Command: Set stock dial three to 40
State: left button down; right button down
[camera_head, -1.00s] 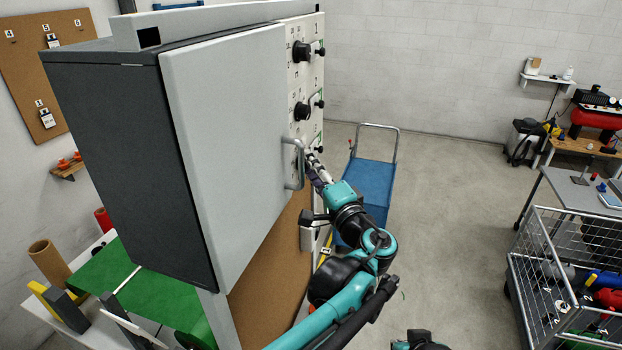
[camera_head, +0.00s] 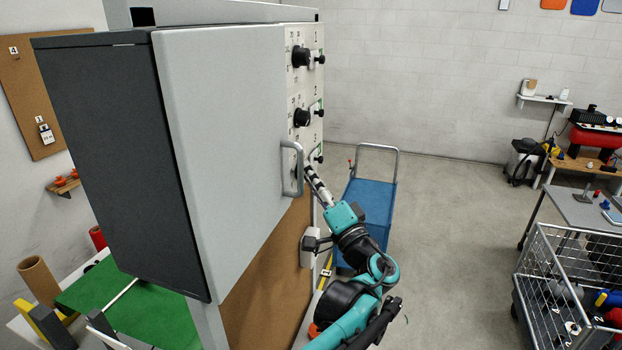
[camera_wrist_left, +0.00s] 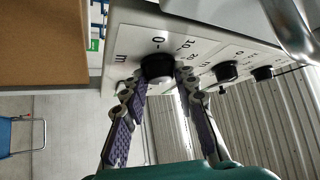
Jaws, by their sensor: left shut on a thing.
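Stock dial three is a black round knob (camera_wrist_left: 157,68) on the white panel, beside a sideways "3" in the left wrist view. Marks 0, 10 and 20 show around it; its pointer setting is not readable, and the 40 mark is not visible. My left gripper (camera_wrist_left: 163,82) has its two purple-padded fingers on either side of this knob, shut on it. In the head view the left gripper (camera_head: 309,171) reaches the panel behind the door handle, which hides most of the dial. My right gripper is not in view.
The grey cabinet door (camera_head: 225,150) stands left of the panel, its metal handle (camera_head: 293,168) close to my fingers. Dials one (camera_head: 302,56) and two (camera_head: 302,117) are above, with small black knobs beside them. A blue cart (camera_head: 368,215) stands behind my arm.

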pick_arm(q)
jog(key=c, duration=1.2)
grip_release()
jog(key=v, duration=0.7)
jog(key=shift+s+d+f, duration=0.1)
jog(key=shift+s+f, duration=0.05)
